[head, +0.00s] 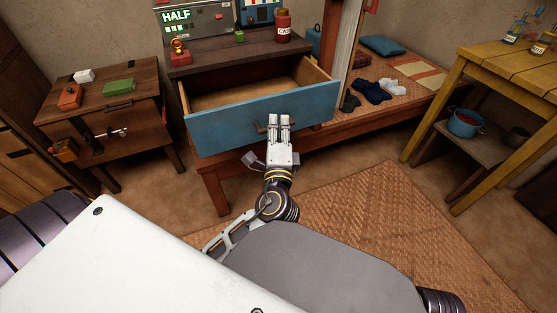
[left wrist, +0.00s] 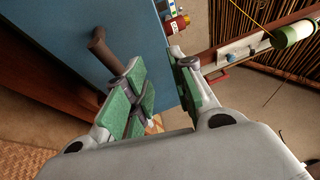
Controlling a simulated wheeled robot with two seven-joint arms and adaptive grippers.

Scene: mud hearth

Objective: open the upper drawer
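The upper drawer, with a blue front (head: 225,126), is pulled well out of the dark wooden cabinet, and its bare inside shows in the head view. Its brown handle (head: 261,128) is at the middle of the front; it also shows in the left wrist view (left wrist: 106,50). My left gripper (head: 279,120) is at the drawer front, by the handle. In the left wrist view its green-padded fingers (left wrist: 160,80) stand apart, with the handle beside the left finger. I cannot tell whether they touch it. My right gripper is not in view.
A red can (head: 283,26) and a green block (head: 239,37) stand on the cabinet top (head: 215,53). A small wooden cabinet (head: 140,140) is at left, a yellow table (head: 510,65) at right. A woven mat (head: 385,230) covers clear floor in front.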

